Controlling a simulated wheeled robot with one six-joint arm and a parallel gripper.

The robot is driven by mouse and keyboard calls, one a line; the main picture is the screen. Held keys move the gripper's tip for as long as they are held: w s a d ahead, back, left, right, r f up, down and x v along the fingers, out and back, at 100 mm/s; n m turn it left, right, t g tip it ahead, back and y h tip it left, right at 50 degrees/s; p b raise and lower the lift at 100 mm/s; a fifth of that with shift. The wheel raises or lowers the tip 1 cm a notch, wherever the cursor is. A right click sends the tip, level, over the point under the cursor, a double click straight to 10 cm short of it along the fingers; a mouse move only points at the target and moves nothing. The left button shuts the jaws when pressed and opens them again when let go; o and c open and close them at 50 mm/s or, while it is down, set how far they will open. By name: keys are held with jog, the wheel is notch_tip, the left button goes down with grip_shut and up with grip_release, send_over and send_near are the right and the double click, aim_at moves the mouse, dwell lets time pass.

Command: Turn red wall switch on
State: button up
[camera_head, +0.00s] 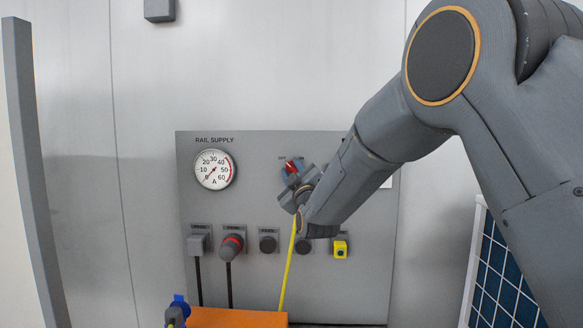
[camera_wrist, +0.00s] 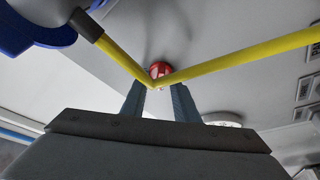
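The red wall switch (camera_head: 290,166) is a small red knob on the upper middle of the grey panel (camera_head: 350,285). In the wrist view the red knob (camera_wrist: 160,68) shows beyond and between my two fingers. My gripper (camera_head: 294,170) is at the switch, its fingers apart on either side of the knob. In the wrist view a gap shows between the fingers of my gripper (camera_wrist: 159,88). Whether the fingertips touch the knob is hidden by a yellow cable (camera_wrist: 230,66). My wrist covers the switch's lower part and right side in the head view.
A round gauge (camera_head: 213,170) marked RAIL SUPPLY is left of the switch. Below is a row of sockets, with a red-ringed plug (camera_head: 232,244) and a yellow one (camera_head: 340,248).

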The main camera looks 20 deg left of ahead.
grip_shut()
